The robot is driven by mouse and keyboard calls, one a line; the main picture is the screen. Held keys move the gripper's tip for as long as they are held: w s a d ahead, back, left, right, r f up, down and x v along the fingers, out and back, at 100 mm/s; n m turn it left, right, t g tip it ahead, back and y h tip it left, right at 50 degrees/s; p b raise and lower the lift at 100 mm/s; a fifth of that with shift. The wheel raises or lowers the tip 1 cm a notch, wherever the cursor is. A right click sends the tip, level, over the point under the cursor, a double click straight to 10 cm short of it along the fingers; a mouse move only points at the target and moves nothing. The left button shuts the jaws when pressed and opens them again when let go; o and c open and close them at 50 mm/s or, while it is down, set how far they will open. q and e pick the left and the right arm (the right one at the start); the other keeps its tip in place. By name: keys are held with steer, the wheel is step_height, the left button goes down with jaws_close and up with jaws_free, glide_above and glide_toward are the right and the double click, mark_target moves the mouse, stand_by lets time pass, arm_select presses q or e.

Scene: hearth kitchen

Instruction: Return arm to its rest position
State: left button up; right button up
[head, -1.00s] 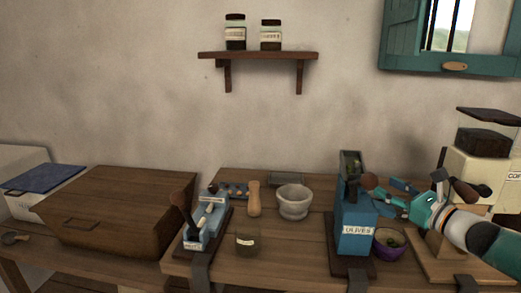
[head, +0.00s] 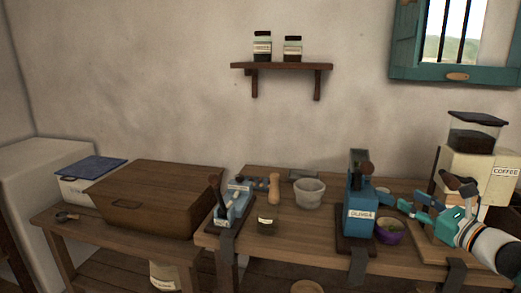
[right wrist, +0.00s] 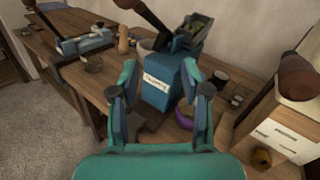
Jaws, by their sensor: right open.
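My right gripper (head: 408,204) comes in from the right in the head view. It is open and empty, pointing at the blue olive press (head: 360,214) labelled OLIVES. In the right wrist view its two fingers (right wrist: 161,88) are spread, with the press (right wrist: 163,82) seen between and beyond them; I cannot tell the exact gap. A purple bowl (head: 389,233) sits just right of the press, below the gripper. My left gripper is not in view.
The coffee grinder (head: 474,165) stands close by the right arm. A grey mortar (head: 310,193), a jar (head: 266,226) and a blue lever device (head: 232,209) stand left of the press. A wooden chest (head: 157,200) is farther left.

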steer(key=a+f+n+g+y+p, duration=0.15)
steer(key=a+f+g+p, duration=0.3)
steer(key=a+f, duration=0.75)
steer(key=s+a+f+n+g+p, duration=0.1)
steer(key=s+a+f+n+g, duration=0.1)
steer(key=s+a+f+g, duration=0.3)
steer(key=s+a+f+n+g+p, duration=0.1)
steer(key=s+a+f, duration=0.15)
steer(key=f, duration=0.55)
steer(key=s+a+f+n+g+h+p, duration=0.1)
steer(key=s+a+f+n+g+h, duration=0.1)
steer(key=s+f+n, duration=0.5)
steer(key=s+a+f+n+g+h+p, duration=0.2)
steer(key=s+f+n, duration=0.6)
steer(key=s+n, duration=0.8)
steer(key=s+g, duration=0.1)
steer(key=s, duration=0.1)
steer(key=shift+s+a+f, duration=0.15)
steer(key=shift+s+a, duration=0.25)
steer(key=shift+g+p, duration=0.25)
steer(key=shift+p, duration=0.05)
